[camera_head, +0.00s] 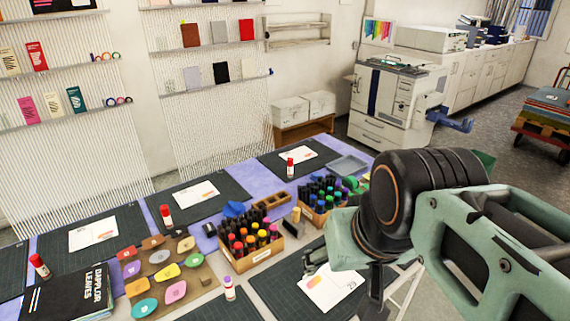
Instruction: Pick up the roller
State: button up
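I cannot surely make out the roller. A small pale yellow and dark item (296,215) stands between the two marker crates, and a small black item (209,229) lies left of them; both are too small to name. My gripper (316,262) is low, over the front table near a white printed card (331,288), right of and below the pale item. It is partly hidden by my own arm, and its finger gap is unclear. I see nothing held in it.
A wooden crate of markers (263,256) and a second crate (313,217) stand mid-table. Dark cutting mats (218,187) with cards and glue sticks (166,215) line the table. Coloured pads (159,257) lie on a brown board. A grey tray (347,164) is at the far end.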

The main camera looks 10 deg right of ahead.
aim_at(294, 220)
jog(key=u, duration=1.2)
jog(key=z, duration=1.2)
jog(key=i+l+u, duration=0.1)
jog(key=l, duration=0.2)
jog(key=i+l+u, duration=0.1)
jog(key=i+l, duration=0.15)
jog(key=i+l+u, duration=0.1)
jog(key=l, duration=0.25)
jog(key=i+l+u, duration=0.1)
jog(key=l, duration=0.2)
jog(key=l+u, duration=0.35)
jog(key=l, duration=0.8)
jog(key=i, duration=0.05)
